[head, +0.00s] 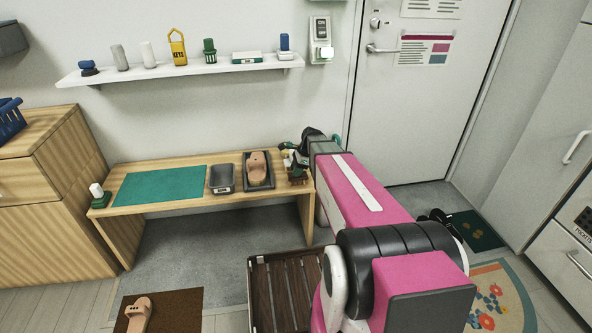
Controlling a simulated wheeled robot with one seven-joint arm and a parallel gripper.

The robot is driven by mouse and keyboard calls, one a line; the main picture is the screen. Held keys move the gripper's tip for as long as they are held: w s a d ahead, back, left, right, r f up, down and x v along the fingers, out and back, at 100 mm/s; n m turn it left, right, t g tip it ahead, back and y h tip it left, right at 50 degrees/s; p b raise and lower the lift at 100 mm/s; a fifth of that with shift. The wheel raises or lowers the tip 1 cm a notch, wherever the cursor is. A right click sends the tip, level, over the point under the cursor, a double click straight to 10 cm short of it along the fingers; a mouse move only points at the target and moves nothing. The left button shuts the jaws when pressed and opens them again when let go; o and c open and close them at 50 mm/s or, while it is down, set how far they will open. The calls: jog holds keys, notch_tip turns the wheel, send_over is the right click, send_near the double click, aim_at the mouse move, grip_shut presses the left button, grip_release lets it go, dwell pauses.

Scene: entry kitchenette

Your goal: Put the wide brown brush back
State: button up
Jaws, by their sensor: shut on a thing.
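My gripper (294,163) is at the right end of the low wooden bench (150,208), partly hidden by my pink and grey arm. It is shut on a small brown thing that looks like the wide brown brush (298,179). The brush is at the bench top's right end, just right of a dark tray (248,185) holding a tan sandal (258,165). The fingertips are too small to make out clearly, and I cannot tell whether the brush touches the bench.
A grey tray (222,189) and a green mat (140,187) lie on the bench. A green-and-white brush-like item (99,196) stands at its left end. A wall shelf (180,70) with several items hangs above. A dark slatted rack (287,290) stands in front.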

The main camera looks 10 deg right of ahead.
aim_at(305, 175)
jog(key=shift+f, duration=0.15)
jog(key=o, duration=1.1)
jog(key=v, duration=1.1)
jog(key=s+a+f+n+h, duration=0.1)
jog(key=s+n, duration=0.5)
jog(key=s, duration=0.1)
jog(key=s+a+f+n+h, duration=0.1)
jog(key=s+f+n+h, duration=0.1)
jog(key=s+n, duration=0.4)
jog(key=s+a+f+n+h, duration=0.1)
jog(key=s+f+n, duration=0.1)
jog(key=s+n, duration=0.4)
jog(key=shift+s+a+f, duration=0.1)
jog(key=shift+s+a, duration=0.05)
jog(key=shift+s, duration=0.45)
jog(key=shift+s+a, duration=0.1)
jog(key=shift+s, duration=0.45)
